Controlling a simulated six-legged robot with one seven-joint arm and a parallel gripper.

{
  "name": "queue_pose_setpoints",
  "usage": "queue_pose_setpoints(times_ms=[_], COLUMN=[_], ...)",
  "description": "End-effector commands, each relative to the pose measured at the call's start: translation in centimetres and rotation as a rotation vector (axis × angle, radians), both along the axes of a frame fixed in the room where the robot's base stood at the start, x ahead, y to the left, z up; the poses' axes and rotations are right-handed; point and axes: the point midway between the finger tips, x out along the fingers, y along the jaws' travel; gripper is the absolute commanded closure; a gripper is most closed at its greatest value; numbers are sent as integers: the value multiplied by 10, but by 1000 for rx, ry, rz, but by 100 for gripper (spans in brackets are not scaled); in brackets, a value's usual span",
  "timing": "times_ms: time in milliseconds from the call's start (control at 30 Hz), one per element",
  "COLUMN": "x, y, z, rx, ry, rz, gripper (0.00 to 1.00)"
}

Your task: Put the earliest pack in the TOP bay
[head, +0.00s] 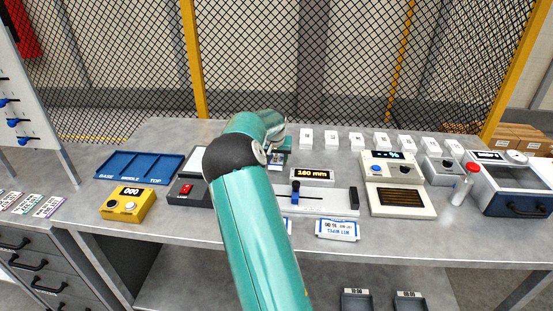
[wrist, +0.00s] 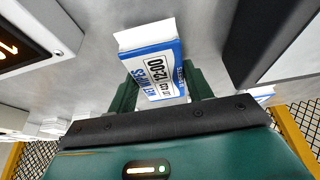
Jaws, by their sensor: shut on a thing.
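My gripper (wrist: 160,88) is shut on a white and blue pack (wrist: 158,70) in the wrist view, with one dark green finger on each side. The pack's label shows a time that reads 12:00. In the head view my arm hides most of the gripper, and only a small part shows above the bench's middle. The blue tray (head: 140,181) lies at the bench's left. Its bays are marked BASE, MIDDLE and TOP from left to right, and all look empty. The TOP bay (head: 163,168) is the right one.
A yellow device (head: 127,205) stands just before the tray. A dark box with a red switch (head: 187,189) stands right of the tray. A slide gauge (head: 325,199), a cream meter (head: 395,190) and a blue-fronted machine (head: 515,185) fill the right. Several small white blocks line the back.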

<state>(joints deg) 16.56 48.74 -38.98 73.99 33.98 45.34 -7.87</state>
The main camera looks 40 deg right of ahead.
Motion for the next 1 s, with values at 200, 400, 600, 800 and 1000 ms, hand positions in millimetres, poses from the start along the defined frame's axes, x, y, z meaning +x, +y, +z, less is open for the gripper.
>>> queue_pose_setpoints(times_ms=[200, 400, 600, 800, 1000], x=[1, -6, -33, -66, -92], y=[0, 6, 29, 57, 79], z=[14, 48, 90, 113, 127], rx=[-1, 0, 0, 1, 2], ry=[-3, -5, -6, -5, -4], rz=[2, 1, 1, 2, 2], gripper=[76, 76, 76, 76, 76])
